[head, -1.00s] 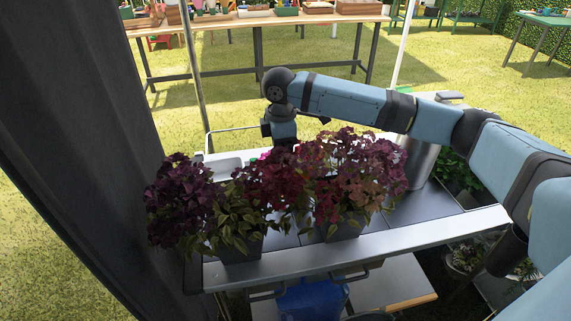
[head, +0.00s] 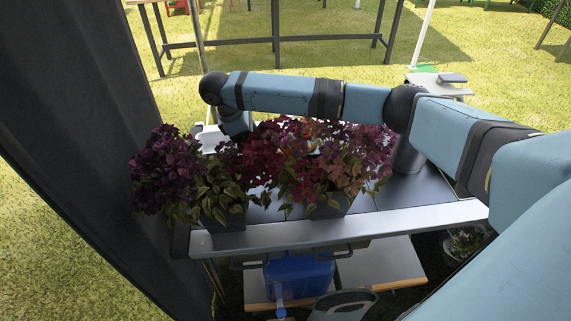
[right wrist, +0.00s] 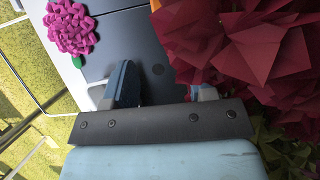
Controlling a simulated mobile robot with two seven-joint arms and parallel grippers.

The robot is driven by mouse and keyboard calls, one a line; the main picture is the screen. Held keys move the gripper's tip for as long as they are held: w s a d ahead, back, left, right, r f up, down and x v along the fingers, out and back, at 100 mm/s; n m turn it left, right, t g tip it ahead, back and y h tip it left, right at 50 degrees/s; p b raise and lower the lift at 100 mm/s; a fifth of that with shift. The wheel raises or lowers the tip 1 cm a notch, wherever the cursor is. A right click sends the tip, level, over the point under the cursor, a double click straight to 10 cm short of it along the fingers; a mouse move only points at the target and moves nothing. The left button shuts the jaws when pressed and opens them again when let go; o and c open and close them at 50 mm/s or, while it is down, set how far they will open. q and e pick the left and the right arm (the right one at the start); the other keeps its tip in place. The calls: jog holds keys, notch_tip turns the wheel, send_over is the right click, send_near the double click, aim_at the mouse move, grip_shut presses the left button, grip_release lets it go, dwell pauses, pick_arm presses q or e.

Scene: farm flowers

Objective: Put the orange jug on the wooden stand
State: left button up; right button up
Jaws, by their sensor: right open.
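I do not see an orange jug or a clear wooden stand in either view. My right arm reaches in from the right over the steel table (head: 340,234) in the head view, and its gripper is hidden behind the potted flowers. In the right wrist view my right gripper (right wrist: 163,78) is open, with nothing between its fingers, above the dark table top. A magenta flower (right wrist: 70,28) lies beyond the left finger, and dark red petals (right wrist: 245,45) are close on the right. My left gripper is not in view.
Purple (head: 165,175) and red (head: 325,165) potted flowers crowd the table's front. A blue container (head: 298,274) stands below, beside a wood-edged shelf (head: 382,268). A dark curtain (head: 80,130) hangs at the left. A metal pot (head: 408,155) is partly behind my arm.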

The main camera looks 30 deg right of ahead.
aim_at(268, 160)
jog(key=x, duration=0.9)
jog(key=shift+s, duration=0.4)
jog(key=shift+r, duration=0.1)
jog(key=shift+c, duration=0.5)
grip_shut()
